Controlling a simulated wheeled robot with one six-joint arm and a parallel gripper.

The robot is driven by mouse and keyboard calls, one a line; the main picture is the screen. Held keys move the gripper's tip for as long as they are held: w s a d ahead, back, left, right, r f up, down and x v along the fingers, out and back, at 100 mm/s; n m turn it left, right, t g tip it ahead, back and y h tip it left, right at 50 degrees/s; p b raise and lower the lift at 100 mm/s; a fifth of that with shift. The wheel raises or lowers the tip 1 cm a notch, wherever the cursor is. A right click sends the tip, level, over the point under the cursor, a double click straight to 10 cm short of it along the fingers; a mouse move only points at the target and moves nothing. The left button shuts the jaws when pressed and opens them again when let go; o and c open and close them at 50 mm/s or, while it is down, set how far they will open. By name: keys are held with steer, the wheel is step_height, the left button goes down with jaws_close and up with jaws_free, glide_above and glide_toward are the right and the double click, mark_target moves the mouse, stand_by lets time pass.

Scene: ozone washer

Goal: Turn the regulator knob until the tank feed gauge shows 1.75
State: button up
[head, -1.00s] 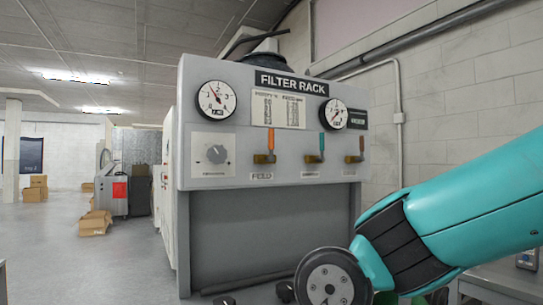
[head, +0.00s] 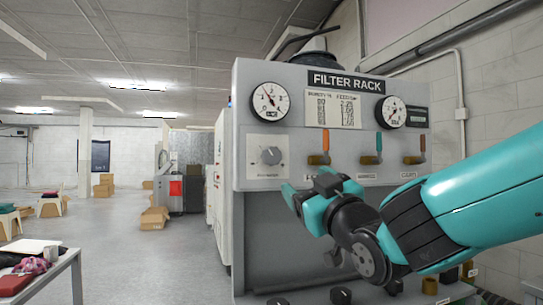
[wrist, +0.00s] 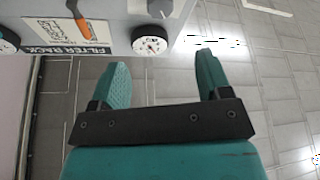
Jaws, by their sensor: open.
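The regulator knob (head: 271,156) is a grey dial on a pale plate at the left of the FILTER RACK panel (head: 240,110). It also shows at the top of the wrist view (wrist: 160,8). A round white left gauge (head: 270,101) sits above it, its needle pointing up and left; this gauge also shows in the wrist view (wrist: 151,42). A right gauge (head: 392,112) is smaller in view. I cannot read which one is the tank feed gauge. My gripper (wrist: 162,62) is open and empty, apart from the knob. In the head view it is below and right of the knob.
A printed chart (head: 333,109) hangs between the gauges. A table (head: 62,262) stands at lower left. The floor left of the rack is open.

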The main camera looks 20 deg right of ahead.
mark_target(274, 158)
steer(key=p+x, duration=0.6)
steer(key=x, duration=0.9)
steer(key=shift+w+p, duration=0.15)
steer(key=shift+p, duration=0.15)
steer(key=shift+w+a+r, duration=0.1)
steer(key=shift+w+r, duration=0.05)
steer(key=shift+w, duration=0.35)
steer(key=c, duration=0.9)
